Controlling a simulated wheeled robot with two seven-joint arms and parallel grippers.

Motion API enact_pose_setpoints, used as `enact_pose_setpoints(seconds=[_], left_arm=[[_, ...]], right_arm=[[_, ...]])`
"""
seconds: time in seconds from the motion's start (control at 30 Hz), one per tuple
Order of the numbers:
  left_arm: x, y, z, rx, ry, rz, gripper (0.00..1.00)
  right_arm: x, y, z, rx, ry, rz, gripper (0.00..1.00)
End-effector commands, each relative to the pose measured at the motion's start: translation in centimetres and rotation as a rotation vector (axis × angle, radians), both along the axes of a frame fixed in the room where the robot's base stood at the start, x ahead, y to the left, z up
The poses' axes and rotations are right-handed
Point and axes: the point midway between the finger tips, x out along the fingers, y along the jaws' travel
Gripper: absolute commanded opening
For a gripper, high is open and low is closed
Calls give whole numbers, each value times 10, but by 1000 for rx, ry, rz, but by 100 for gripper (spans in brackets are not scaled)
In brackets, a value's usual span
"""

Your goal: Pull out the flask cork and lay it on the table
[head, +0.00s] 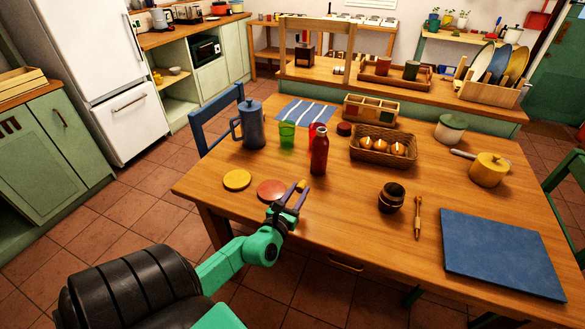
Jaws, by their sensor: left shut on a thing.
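A dark red flask (319,155) stands upright on the wooden table (345,215), near its left-middle part. My left gripper (298,189) is in front of the flask and a little to its left, apart from it in the picture. It is shut on a small tan piece, which looks like the cork (301,185), held between the fingertips and partly hidden by them. The flask's mouth is too small to make out clearly. My right gripper is not in view.
A red disc (271,190) and a yellow disc (237,180) lie by my left gripper. A blue-grey jug (252,125), green cup (287,134) and basket (372,156) stand behind. A brown jar (391,198) is to the right. The table's front middle is clear.

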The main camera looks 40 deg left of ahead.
Motion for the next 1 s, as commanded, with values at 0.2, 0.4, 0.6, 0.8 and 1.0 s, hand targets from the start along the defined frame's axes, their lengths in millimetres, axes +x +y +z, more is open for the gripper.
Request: enact_pose_setpoints(seconds=[0.2,0.4,0.6,0.8,1.0], left_arm=[[-11,15,-9,7,-24,49,0],[-10,14,-34,7,-23,47,0],[-10,14,-59,7,-22,46,0],[-10,14,-77,7,-23,46,0],[-10,13,-81,7,-23,45,0]], right_arm=[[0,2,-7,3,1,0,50],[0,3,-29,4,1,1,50],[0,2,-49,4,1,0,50],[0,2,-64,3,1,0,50],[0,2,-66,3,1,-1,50]])
